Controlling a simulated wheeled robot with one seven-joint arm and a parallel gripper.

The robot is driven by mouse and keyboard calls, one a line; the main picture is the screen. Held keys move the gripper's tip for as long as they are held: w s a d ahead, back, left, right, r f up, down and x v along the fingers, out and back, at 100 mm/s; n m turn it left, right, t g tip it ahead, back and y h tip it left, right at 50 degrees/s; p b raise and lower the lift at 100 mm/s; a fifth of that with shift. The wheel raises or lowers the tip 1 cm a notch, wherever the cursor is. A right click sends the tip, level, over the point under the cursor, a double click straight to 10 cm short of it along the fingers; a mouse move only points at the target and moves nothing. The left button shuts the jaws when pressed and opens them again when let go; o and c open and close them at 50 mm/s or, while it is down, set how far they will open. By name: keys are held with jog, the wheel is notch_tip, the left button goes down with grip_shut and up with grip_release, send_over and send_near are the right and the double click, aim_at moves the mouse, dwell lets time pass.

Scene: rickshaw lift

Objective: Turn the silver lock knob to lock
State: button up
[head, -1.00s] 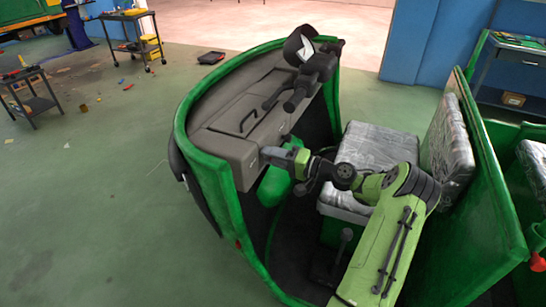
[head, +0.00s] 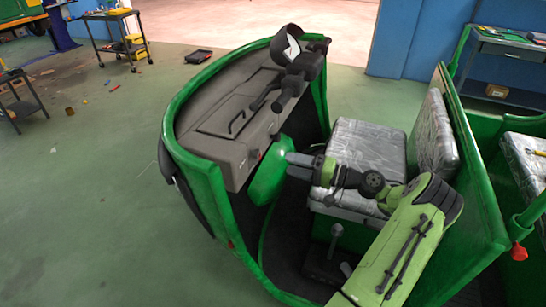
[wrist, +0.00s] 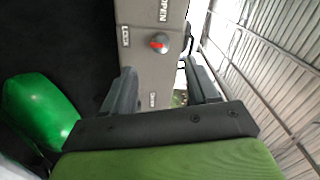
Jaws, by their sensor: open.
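The silver lock knob (wrist: 162,41) is on the grey dashboard end panel (wrist: 140,66) in the wrist view. Its red mark lies roughly sideways, on the side facing the LOCK label (wrist: 124,36). The OPEN label (wrist: 163,11) is above the knob, and a small third label (wrist: 152,99) is below, too small to read. My gripper (wrist: 160,68) is open and empty, its fingers apart below the knob in the picture and not touching it. In the head view my gripper (head: 289,165) is to the right of the dashboard (head: 225,150), with a gap between.
The green rickshaw wall (head: 165,120) curves around the dashboard. The handlebar (head: 290,85) rises above it. A green rounded part (head: 268,175) is beside my gripper, and a plastic-wrapped seat (head: 365,148) is behind. Open floor lies to the left.

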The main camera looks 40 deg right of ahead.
jog(key=v, duration=0.5)
jog(key=shift+s+d, duration=0.15)
jog(key=shift+s, duration=0.05)
jog(key=w+a+r+n+g+h+p, duration=0.1)
jog(key=w+a+r+n+g, duration=0.2)
jog(key=a, duration=0.4)
jog(key=a+r+n+g+h+p, duration=0.15)
jog(key=a+g, duration=0.25)
jog(key=a, duration=0.4)
jog(key=w+a+r+n+g+p, duration=0.1)
jog(key=w+a+r+n+g, duration=0.2)
jog(key=a, duration=0.4)
jog(key=s+a+r+g+h+p, duration=0.1)
jog(key=s+a+r+h, duration=0.25)
jog(key=s+a, duration=0.2)
jog(key=s+a+r+h+p, duration=0.1)
jog(key=s+a+r+h, duration=0.1)
jog(key=s+a+r, duration=0.3)
jog(key=s+d+r+n+t+h+p, duration=0.1)
jog(key=s, duration=1)
jog(key=shift+d+p, duration=0.3)
jog(key=shift+p, duration=0.1)
